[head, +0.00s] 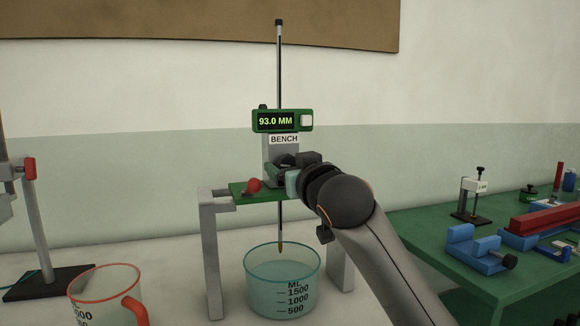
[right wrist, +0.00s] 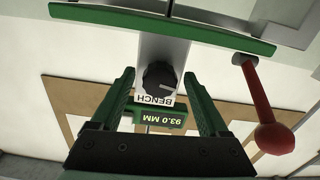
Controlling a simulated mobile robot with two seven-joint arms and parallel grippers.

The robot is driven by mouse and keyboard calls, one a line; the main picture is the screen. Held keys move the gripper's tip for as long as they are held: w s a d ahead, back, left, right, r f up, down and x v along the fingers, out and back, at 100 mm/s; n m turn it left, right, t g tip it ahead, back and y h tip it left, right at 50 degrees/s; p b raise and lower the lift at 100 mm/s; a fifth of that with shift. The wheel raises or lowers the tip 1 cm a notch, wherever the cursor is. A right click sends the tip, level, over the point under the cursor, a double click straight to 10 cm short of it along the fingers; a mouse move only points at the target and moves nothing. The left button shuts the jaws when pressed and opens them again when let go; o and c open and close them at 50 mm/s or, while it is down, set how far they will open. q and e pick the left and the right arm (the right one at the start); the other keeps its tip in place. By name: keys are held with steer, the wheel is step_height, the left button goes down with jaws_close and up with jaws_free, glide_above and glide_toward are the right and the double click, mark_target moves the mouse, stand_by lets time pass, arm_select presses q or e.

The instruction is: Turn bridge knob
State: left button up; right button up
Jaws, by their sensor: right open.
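The bridge's black round knob (right wrist: 159,77), with a pale pointer mark, sits on the grey upright in the right wrist view, by the BENCH label (right wrist: 154,99). My right gripper (right wrist: 159,84) is open, its green-lined fingers either side of the knob with gaps visible; I cannot tell its exact depth from the knob. In the head view my right gripper (head: 283,180) is in front of the upright below the BENCH label (head: 284,140) and largely hides the knob. The green display (head: 276,121) reads 93.0 MM. My left gripper is not in view.
A red-ended lever (head: 254,185) is on the green bridge plate (head: 240,190); it shows close at right in the wrist view (right wrist: 268,125). A glass beaker (head: 282,285) stands under the thin vertical rod (head: 279,70). A red-rimmed jug (head: 100,295) is front left. A green table (head: 440,245) holds blue clamps.

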steer(key=shift+c, duration=0.2)
steer(key=c, duration=0.8)
jaws_close()
steer(key=shift+a+r+m+p, duration=0.1)
steer(key=shift+m+p, duration=0.35)
steer(key=shift+m, duration=0.05)
steer(key=shift+r+m+p, duration=0.1)
steer(key=shift+m+p, duration=0.75)
steer(key=shift+m, duration=0.35)
steer(key=shift+f+m+p, duration=0.2)
steer(key=shift+m+p, duration=0.1)
steer(key=shift+m, duration=0.4)
